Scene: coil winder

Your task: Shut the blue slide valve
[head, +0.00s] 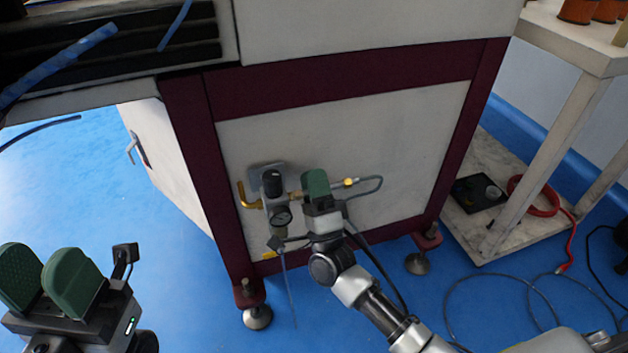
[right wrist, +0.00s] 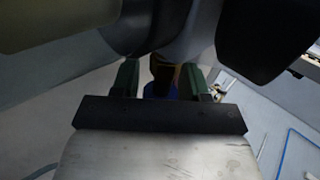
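My right gripper (head: 316,190) is at the air fittings on the machine's pale panel, in line with the brass fittings. In the right wrist view its two green fingers stand apart (right wrist: 160,84). A small blue part (right wrist: 160,91), which looks like the slide valve, shows between them below a dark piece. I see no clear contact with either finger. In the head view the gripper hides the valve. My left gripper (head: 46,276) is open and empty at the lower left, far from the valve.
A regulator with a black knob (head: 271,182) and a pressure gauge (head: 281,217) sits just left of my right gripper. A brass fitting (head: 349,183) and thin hose (head: 372,190) run to its right. A shelf cart (head: 568,45) stands at the right.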

